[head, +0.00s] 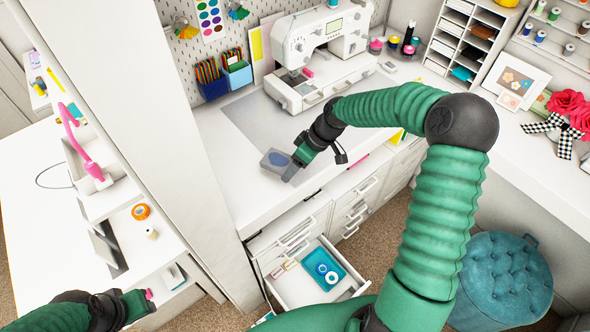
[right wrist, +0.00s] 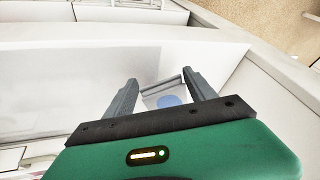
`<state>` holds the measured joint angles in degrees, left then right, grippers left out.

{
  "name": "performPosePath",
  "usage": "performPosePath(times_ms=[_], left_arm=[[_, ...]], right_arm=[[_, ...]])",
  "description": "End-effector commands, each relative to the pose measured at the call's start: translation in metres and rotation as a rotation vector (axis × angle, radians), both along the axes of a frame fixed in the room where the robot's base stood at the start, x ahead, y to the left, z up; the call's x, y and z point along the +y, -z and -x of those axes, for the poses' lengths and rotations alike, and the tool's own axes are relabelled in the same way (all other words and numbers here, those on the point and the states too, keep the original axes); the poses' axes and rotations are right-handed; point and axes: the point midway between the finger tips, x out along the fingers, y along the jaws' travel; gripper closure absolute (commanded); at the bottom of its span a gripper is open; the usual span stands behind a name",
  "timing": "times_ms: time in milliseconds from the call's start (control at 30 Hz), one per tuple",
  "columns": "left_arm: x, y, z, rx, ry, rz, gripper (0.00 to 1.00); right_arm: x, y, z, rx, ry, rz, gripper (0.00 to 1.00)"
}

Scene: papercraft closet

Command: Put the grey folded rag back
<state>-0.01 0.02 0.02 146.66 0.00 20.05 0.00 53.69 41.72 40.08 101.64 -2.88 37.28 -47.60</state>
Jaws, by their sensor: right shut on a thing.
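The grey folded rag (head: 275,162), a small flat grey piece with a blue oval on top, is at the front part of the white counter (head: 240,190) below the sewing machine. My right gripper (head: 293,168) reaches it from the right and is shut on it. In the right wrist view the rag (right wrist: 168,101) lies between the two grey fingers (right wrist: 165,95), its lower part hidden by the gripper body. I cannot tell whether it touches the counter. My left gripper (head: 140,303) is at the lower left by the white side desk; its fingers are not clear.
A white drawer (head: 290,296) stands open below the counter, with a blue tray (head: 322,268) inside. A sewing machine (head: 322,50) and pencil holders (head: 236,72) stand at the back. A tall white panel (head: 150,110) rises left of the counter. A teal stool (head: 503,280) is at right.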

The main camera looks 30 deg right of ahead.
Motion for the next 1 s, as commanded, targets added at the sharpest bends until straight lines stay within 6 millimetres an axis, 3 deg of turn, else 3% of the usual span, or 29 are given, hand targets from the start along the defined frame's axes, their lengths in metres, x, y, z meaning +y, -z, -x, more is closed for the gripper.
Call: performPosePath(times_ms=[167, 833, 867, 1000], left_arm=[[0.0, -0.006, 0.0, 0.0, 0.0, 0.0, 0.64], [0.0, 0.0, 0.0, 0.0, 0.0, 0.0, 0.64], [0.0, 0.0, 0.0, 0.0, 0.0, 0.0, 0.64], [0.0, 0.0, 0.0, 0.0, 0.0, 0.0, 0.64]], right_arm=[[0.002, 0.024, 0.001, 0.002, -0.001, -0.001, 0.8], [0.001, 0.037, 0.001, 0.002, -0.001, -0.001, 0.8], [0.001, 0.037, 0.001, 0.003, -0.001, -0.002, 0.33], [0.001, 0.038, 0.001, 0.004, -0.001, -0.002, 0.15]])
